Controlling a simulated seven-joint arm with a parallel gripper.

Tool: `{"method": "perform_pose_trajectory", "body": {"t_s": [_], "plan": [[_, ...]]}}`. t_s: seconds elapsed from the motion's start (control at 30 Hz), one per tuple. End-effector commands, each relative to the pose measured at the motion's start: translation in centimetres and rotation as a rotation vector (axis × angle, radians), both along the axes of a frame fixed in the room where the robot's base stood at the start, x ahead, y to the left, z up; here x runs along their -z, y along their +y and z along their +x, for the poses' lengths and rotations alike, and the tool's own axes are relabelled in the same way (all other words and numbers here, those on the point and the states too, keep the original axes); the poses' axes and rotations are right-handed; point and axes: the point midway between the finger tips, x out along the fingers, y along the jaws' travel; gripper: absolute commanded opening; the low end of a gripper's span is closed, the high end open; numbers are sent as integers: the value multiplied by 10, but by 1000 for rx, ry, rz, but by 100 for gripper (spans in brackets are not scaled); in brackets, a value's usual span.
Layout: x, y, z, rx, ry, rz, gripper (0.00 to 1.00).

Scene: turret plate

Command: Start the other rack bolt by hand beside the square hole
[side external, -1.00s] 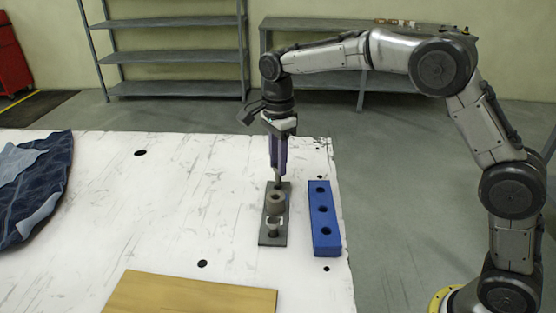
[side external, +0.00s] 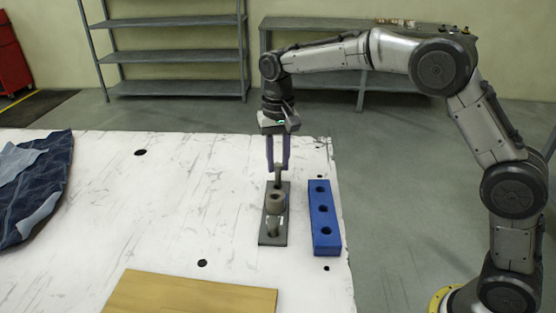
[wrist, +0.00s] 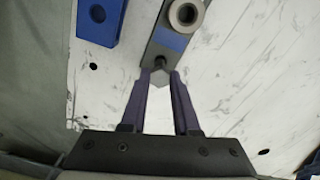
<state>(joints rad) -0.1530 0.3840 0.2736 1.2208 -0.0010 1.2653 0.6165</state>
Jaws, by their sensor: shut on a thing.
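The dark plate (side external: 264,238) lies on the white table, with a round brown-grey collar (side external: 276,199) standing on its middle. A pale metal bolt-like piece (side external: 273,226) stands at its near end. My gripper (side external: 278,168) points down over the far end, shut on a grey bolt (side external: 278,175) upright at the plate. In the wrist view the fingertips (wrist: 160,75) flank the bolt's head at a dark round spot on the plate's end. Whether its thread is in the hole is hidden. I cannot make out the square hole clearly.
A blue rack (side external: 324,241) with several holes, none holding a bolt, stands right of the plate near the table's edge. A wooden board (side external: 190,295) lies in front and a dark blue cloth (side external: 40,185) at left. The table between is clear.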

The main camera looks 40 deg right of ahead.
Motion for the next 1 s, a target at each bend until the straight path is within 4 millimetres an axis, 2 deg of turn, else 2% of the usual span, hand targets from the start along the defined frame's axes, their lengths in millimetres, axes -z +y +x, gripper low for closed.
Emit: {"method": "perform_pose_trajectory", "body": {"t_s": [0.3, 0.5, 1.0], "plan": [[-1, 0, 0, -401, -2, 1, 0], [-1, 0, 0, -585, -1, 1, 0], [-1, 0, 0, -609, -1, 1, 0]]}}
